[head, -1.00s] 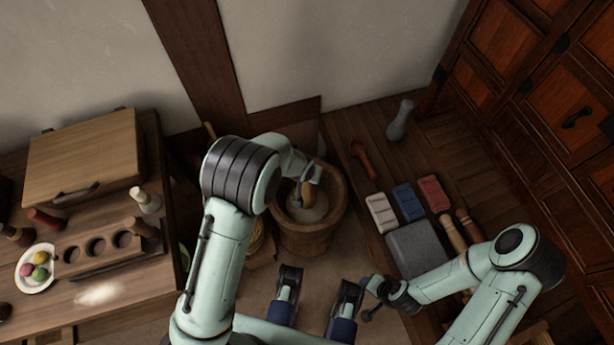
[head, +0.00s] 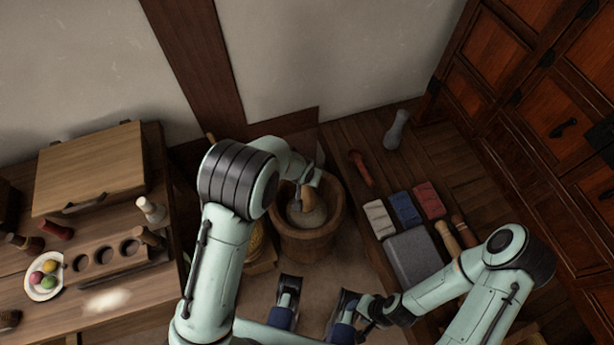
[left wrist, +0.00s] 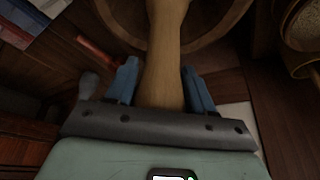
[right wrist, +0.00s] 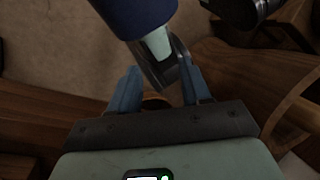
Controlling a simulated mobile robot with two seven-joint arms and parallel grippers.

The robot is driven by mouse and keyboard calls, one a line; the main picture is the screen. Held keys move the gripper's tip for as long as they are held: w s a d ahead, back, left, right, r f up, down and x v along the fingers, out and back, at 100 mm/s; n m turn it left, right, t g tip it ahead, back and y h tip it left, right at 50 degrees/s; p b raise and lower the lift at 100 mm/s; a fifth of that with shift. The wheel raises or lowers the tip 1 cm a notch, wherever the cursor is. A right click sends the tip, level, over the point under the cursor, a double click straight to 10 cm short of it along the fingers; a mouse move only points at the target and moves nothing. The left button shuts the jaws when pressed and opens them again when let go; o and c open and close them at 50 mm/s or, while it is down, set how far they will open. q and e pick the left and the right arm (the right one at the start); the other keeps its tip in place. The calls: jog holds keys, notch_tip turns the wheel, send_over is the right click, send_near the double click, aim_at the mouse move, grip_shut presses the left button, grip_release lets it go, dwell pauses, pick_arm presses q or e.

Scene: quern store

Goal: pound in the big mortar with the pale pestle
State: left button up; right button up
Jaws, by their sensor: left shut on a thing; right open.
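The big wooden mortar (head: 310,246) stands upright on the floor at the middle of the head view, with pale grainy stuff inside. My left gripper (head: 312,178) is over its mouth, largely hidden by my arm. The left wrist view shows its fingers shut on the pale pestle (left wrist: 165,75), whose far end reaches over the mortar (left wrist: 118,18). In the head view the pestle (head: 308,199) is tilted, its lower end inside the mortar by the pale stuff; contact is unclear. My right gripper (head: 366,310) is open and empty, low in front; it also shows in the right wrist view (right wrist: 160,85).
A table at left bears a wooden box (head: 90,168), a holed block (head: 108,258) and a plate (head: 33,293) of coloured balls.

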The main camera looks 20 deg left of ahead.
pick_arm(q)
notch_tip(320, 180, up, 9)
jog(key=p, duration=0.6)
jog(key=shift+w+r, duration=0.1)
jog(key=shift+r, duration=0.1)
pick_arm(e)
notch_tip(320, 180, up, 6)
jog(key=s, duration=0.1)
jog(key=shift+g, duration=0.4)
jog(key=shift+s, duration=0.1)
